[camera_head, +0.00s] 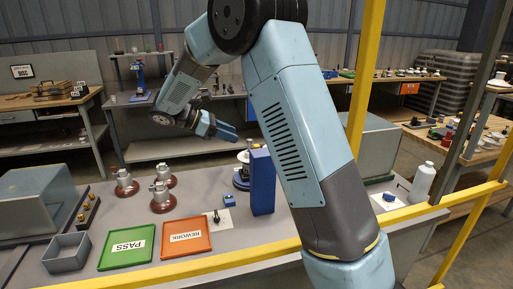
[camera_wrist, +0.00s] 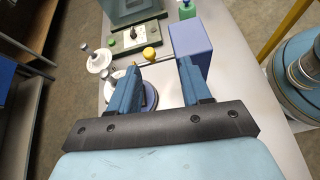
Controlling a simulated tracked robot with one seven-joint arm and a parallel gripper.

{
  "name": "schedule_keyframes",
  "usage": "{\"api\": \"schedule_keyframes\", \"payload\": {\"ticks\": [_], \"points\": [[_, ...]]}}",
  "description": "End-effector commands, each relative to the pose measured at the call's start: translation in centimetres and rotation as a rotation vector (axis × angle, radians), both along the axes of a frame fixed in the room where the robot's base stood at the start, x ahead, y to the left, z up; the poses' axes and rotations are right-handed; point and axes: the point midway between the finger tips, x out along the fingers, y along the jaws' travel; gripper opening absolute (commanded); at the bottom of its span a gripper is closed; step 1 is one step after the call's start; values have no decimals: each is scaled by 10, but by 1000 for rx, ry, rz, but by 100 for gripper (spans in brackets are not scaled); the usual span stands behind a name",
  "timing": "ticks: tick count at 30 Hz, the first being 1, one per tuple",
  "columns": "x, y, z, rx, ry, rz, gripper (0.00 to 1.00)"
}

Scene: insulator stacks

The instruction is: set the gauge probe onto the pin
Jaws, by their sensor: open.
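My gripper (camera_head: 232,134) hangs above the back of the bench in the head view, open and empty. In the wrist view its two blue fingers (camera_wrist: 158,82) stand apart over a blue-and-white round base (camera_wrist: 149,96), which the left finger partly hides. A small brass tip (camera_wrist: 132,67) shows just beyond the left finger; it may be the pin. A yellow knob (camera_wrist: 149,54) on a thin rod lies beyond the fingers, beside a tall blue block (camera_wrist: 190,50); it may be the gauge probe. The block also shows in the head view (camera_head: 262,182), with the round base (camera_head: 241,180) left of it.
Several brown insulators with metal caps (camera_head: 162,199) stand left of the block. A green PASS tray (camera_head: 127,258), an orange REWORK tray (camera_head: 186,249) and a grey bin (camera_head: 67,252) lie in front. A yellow rail (camera_head: 250,257) crosses the front. A white bottle (camera_head: 421,183) stands right.

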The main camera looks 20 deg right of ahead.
Motion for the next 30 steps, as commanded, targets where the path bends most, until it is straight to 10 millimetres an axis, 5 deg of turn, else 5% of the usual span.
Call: {"api": "schedule_keyframes", "payload": {"ticks": [11,30], "points": [[24,22,-23,-103,78,66,48],[24,-70,-61,-102,79,64,48]]}}
